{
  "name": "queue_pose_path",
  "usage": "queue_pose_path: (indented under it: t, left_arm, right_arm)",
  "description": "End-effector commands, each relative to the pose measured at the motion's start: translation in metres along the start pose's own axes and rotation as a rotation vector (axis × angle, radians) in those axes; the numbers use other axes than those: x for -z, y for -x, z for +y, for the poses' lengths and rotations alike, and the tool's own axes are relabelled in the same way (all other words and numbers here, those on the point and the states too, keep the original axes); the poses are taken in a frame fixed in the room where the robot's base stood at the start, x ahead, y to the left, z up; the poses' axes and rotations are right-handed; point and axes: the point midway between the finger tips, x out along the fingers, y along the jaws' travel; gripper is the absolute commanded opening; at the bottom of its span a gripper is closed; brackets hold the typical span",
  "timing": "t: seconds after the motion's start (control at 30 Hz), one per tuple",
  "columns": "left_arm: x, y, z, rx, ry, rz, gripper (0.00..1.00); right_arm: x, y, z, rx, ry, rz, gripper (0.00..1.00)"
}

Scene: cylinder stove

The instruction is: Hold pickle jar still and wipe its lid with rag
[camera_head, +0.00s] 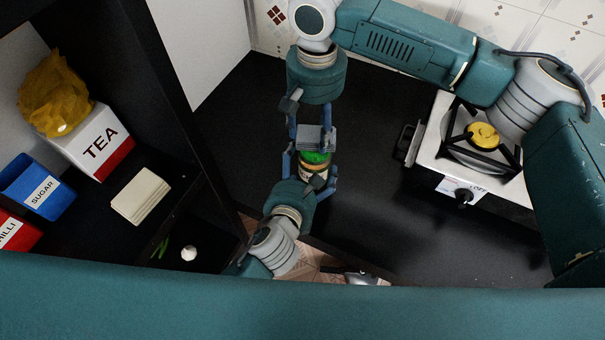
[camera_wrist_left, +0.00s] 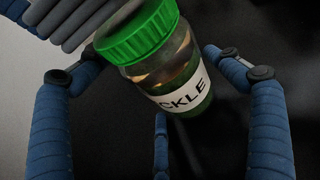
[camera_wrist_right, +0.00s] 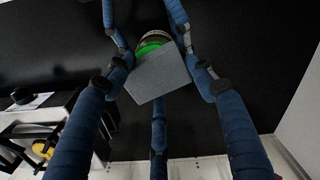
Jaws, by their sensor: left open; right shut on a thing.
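The pickle jar (camera_head: 313,174) has a green lid (camera_head: 316,157) and stands on the black counter. It also shows in the left wrist view (camera_wrist_left: 185,90), tilted in the picture. My left gripper (camera_head: 309,175) is open, its fingers on either side of the jar; dark gaps show between them and the glass in the left wrist view. My right gripper (camera_head: 311,134) is shut on the grey rag (camera_wrist_right: 160,78), held right beside or over the lid's far edge. Whether the rag touches the lid I cannot tell. The rag hides part of the lid in the right wrist view.
A white stove (camera_head: 437,145) with a yellow-centred burner stands at the right. A dark shelf at the left holds a tea box (camera_head: 95,143), a blue sugar box (camera_head: 40,190) and a cream block (camera_head: 141,195). The counter between jar and stove is clear.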

Motion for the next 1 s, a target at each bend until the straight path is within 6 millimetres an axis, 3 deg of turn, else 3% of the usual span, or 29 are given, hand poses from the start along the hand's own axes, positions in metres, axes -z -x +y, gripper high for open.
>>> queue_pose_path:
  t: [0.13,0.43,0.7,1.0]
  left_arm:
    - [-0.0002,-0.0096,0.0003,-0.001,0.000,0.000,0.91]
    - [-0.0003,-0.0111,0.0002,0.000,0.001,0.000,0.91]
    - [-0.0001,-0.0109,0.0002,0.000,0.001,0.000,0.38]
    - [0.0000,-0.0109,0.0003,0.000,0.001,0.000,0.37]
  right_arm:
    - [0.0000,0.0002,-0.0001,0.000,0.000,0.000,0.34]
    - [0.0000,0.0001,-0.0001,0.000,0.000,0.000,0.34]
    - [0.0000,0.0001,-0.0001,0.000,0.000,0.000,0.34]
    - [0.0011,0.0029,-0.0006,0.001,0.000,0.002,0.34]
